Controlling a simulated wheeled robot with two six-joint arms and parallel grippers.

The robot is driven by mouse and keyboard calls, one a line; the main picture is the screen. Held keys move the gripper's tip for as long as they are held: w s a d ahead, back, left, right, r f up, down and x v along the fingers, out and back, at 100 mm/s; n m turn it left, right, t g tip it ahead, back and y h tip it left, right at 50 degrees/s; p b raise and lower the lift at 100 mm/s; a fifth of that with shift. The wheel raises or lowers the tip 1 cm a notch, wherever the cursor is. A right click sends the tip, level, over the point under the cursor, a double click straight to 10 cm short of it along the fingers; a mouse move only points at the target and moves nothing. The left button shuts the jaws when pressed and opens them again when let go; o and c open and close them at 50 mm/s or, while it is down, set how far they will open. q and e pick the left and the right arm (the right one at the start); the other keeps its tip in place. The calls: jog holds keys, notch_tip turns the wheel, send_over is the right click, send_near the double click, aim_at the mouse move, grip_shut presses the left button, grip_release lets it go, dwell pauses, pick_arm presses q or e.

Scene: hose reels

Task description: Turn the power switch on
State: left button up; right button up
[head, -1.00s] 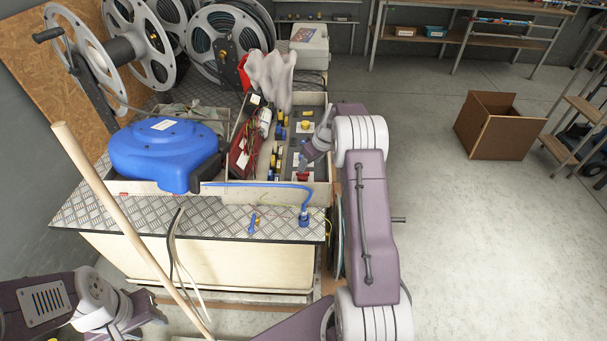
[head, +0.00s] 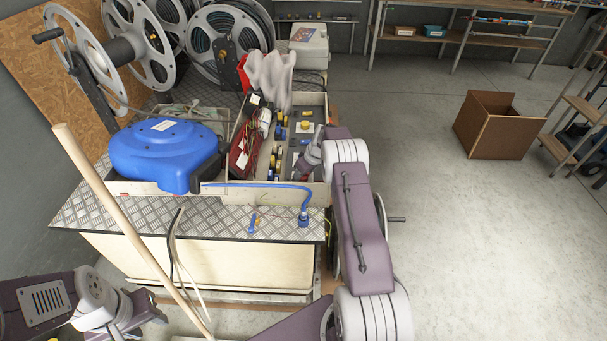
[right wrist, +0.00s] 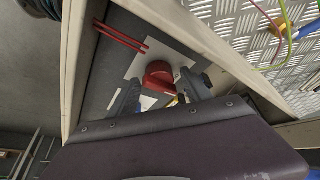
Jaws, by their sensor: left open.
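The power switch appears to be the red knob (right wrist: 158,75) on a white plate on a dark grey panel, seen in the right wrist view. My right gripper (right wrist: 160,92) is open, with one finger on each side of the red knob and small gaps visible. In the head view my right gripper (head: 308,160) is over the right compartment of the crate (head: 322,190) and mostly hides the knob there. My left gripper (head: 150,308) is open and empty at the lower left, away from the bench.
A blue hose reel (head: 165,152) sits left in the crate on the checker-plate bench (head: 120,212). A yellow button (head: 304,126) is behind my right gripper. A wooden pole (head: 125,225) leans across the front left. A cardboard box (head: 497,125) stands on clear floor at right.

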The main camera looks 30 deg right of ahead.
grip_shut()
